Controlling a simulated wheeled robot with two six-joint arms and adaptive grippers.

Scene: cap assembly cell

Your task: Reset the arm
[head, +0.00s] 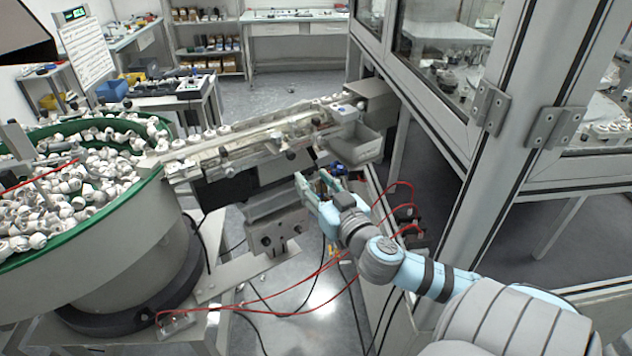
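My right arm comes in from the lower right. Its gripper (313,180) is below the right end of the feeder track (250,140), near the small grey bin (357,146). The two fingers stand apart, and I see nothing between them. The gripper looks clear of the track and the bin, though the exact gap is hard to judge. My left gripper and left arm are not in view.
A round bowl feeder (128,232) full of white caps (70,185) fills the left. A framed, glazed cabinet (470,190) stands close on the right. Red hoses (290,312) and black cables hang below my arm. Open floor (285,88) lies behind the track.

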